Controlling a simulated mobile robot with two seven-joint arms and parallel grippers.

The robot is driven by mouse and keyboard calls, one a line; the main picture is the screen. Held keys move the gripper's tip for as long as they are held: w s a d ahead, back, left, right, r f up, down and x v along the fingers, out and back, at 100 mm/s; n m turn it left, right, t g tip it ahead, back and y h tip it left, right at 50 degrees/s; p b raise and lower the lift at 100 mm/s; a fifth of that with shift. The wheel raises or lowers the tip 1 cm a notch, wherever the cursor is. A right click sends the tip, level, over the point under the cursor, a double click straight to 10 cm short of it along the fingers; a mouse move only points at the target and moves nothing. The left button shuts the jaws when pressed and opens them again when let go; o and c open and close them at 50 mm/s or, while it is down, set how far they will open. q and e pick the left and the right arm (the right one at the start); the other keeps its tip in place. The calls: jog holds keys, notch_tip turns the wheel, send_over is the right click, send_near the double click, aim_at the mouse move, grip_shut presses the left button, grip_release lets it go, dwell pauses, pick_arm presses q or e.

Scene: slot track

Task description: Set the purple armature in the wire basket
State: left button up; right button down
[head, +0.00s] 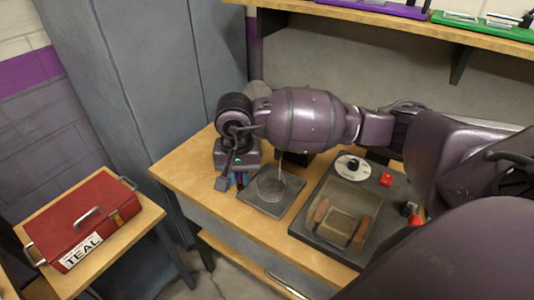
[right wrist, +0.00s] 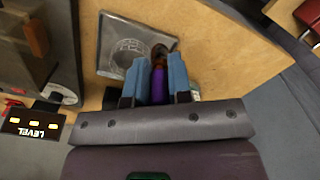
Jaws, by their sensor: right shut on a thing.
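The wire basket (head: 272,186) sits on a dark square plate (head: 288,207) on the wooden bench. It shows as a round mesh in the right wrist view (right wrist: 128,52). My right gripper (head: 239,180) is low over the bench, just left of the basket in the head view. In the right wrist view its blue fingers (right wrist: 158,82) are shut on the purple armature (right wrist: 158,88), whose brownish far end shows beyond the fingertips, beside the basket. In the head view the armature is mostly hidden by the gripper. My left gripper is not in view.
A dark machine base (head: 303,230) with a white dial (head: 352,167) and red buttons stands right of the plate. A red box labelled TEAL (head: 82,222) is on a side table at left. A shelf (head: 400,22) runs above. Bare bench (head: 190,176) lies left of the gripper.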

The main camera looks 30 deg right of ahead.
jog(key=m, duration=0.3)
jog(key=shift+w+d+r+m+p, duration=0.2)
jog(key=shift+w+d+m+p, duration=0.1)
jog(key=shift+d+m, duration=0.1)
jog(key=w+d+f+n+p, duration=0.1)
jog(key=d+n, duration=0.3)
jog(key=n, duration=1.2)
jog(key=w+d+f+n+p, duration=0.1)
jog(key=d+n+p, duration=0.3)
jog(key=n, duration=1.3)
jog(key=shift+d, duration=0.7)
jog(key=shift+f, duration=0.15)
